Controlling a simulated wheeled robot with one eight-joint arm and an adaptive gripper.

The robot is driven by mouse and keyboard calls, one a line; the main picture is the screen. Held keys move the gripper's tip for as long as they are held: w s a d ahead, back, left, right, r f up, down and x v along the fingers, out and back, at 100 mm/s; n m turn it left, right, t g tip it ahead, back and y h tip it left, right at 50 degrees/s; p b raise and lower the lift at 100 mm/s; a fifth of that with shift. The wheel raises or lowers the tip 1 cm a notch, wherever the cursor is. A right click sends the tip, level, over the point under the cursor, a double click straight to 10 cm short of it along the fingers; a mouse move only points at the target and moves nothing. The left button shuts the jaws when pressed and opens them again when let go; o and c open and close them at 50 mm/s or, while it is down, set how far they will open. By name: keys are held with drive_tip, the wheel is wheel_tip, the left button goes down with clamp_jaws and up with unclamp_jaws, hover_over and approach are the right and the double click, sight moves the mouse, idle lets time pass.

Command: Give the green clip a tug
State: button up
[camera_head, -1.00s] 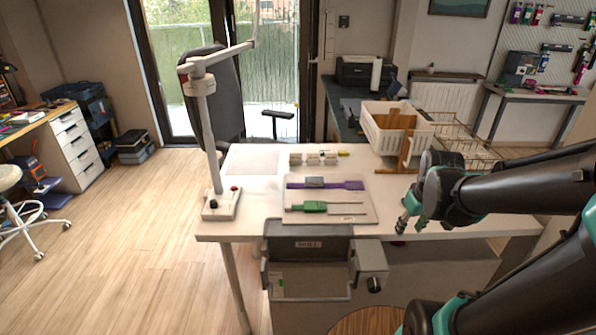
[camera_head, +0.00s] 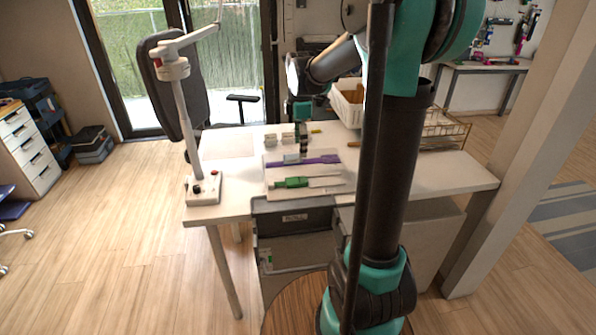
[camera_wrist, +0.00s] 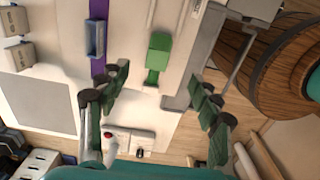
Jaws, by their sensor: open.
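The green clip (camera_head: 291,182) lies on a pale board (camera_head: 335,188) on the white table, with two thin light strands running right from it in the head view. In the wrist view the clip (camera_wrist: 159,52) shows as a green block with a narrower green end. My gripper (camera_wrist: 160,95) is open and empty, its two fingers spread to either side of the clip's line, with the clip lying ahead of them. In the head view my gripper (camera_head: 301,132) hangs over the back part of the board, partly hidden by my arm.
A purple strip (camera_head: 320,160) with a blue-grey block (camera_wrist: 95,38) lies beside the clip. Small beige blocks (camera_wrist: 19,54) sit farther back.

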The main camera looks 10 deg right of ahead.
sight(301, 180)
wheel_tip(301, 180, down, 14)
drive_tip(key=shift+d+r, duration=0.1)
drive_tip(key=shift+r, duration=0.15)
idle(0.3)
drive_tip(key=c, duration=1.4)
drive_tip(key=shift+d, duration=0.1)
idle(0.3)
drive_tip(key=o, duration=1.7)
drive_tip(key=shift+r, duration=0.15)
drive_tip(key=shift+r, duration=2.9)
